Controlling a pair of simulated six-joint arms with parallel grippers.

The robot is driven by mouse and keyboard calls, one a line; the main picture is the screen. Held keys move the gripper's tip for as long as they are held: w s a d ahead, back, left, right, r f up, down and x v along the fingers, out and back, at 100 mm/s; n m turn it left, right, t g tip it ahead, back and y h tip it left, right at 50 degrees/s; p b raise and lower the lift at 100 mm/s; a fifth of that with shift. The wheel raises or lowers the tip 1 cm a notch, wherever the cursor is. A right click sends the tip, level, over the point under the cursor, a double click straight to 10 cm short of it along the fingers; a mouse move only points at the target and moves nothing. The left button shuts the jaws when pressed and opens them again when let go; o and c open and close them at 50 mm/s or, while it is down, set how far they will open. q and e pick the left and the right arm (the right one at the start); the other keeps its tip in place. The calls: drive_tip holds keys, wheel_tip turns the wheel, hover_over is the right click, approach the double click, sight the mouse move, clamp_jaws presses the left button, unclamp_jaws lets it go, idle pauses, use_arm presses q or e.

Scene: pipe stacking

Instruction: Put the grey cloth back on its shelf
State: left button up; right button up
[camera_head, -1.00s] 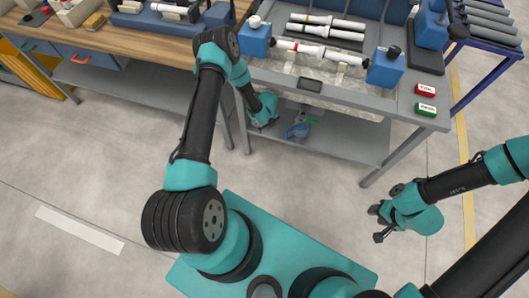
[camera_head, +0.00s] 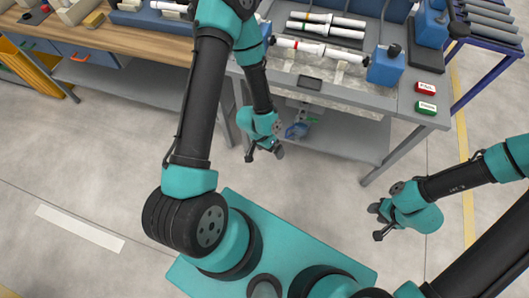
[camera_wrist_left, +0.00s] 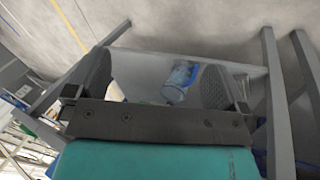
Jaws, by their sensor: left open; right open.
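I cannot make out the grey cloth for certain in either view. My left gripper (camera_head: 265,153) is in front of the workbench's lower shelf (camera_head: 352,142), beside its left front leg. In the left wrist view its two dark fingers (camera_wrist_left: 158,85) stand wide apart with nothing gripped. A small pale patch (camera_wrist_left: 116,92) shows by the left finger, too unclear to name. My right gripper (camera_head: 376,222) is open and empty over the floor, right of the bench's front leg.
A clear and blue bottle (camera_head: 297,131) is on the lower shelf; it also shows in the left wrist view (camera_wrist_left: 180,82). White pipes (camera_head: 320,50), blue blocks (camera_head: 386,65) and red and green boxes (camera_head: 425,107) are on the bench top. The floor in front is clear.

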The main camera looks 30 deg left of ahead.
use_arm(q)
drive_tip(key=shift+s+a+r+n+y, duration=0.1)
drive_tip(key=shift+s+r+n+y, duration=0.15)
drive_tip(key=shift+s+r+n, duration=0.55)
drive_tip(key=shift+s+r+n+y, duration=0.25)
drive_tip(key=shift+s+r+n, duration=0.3)
drive_tip(key=shift+s+n, duration=0.45)
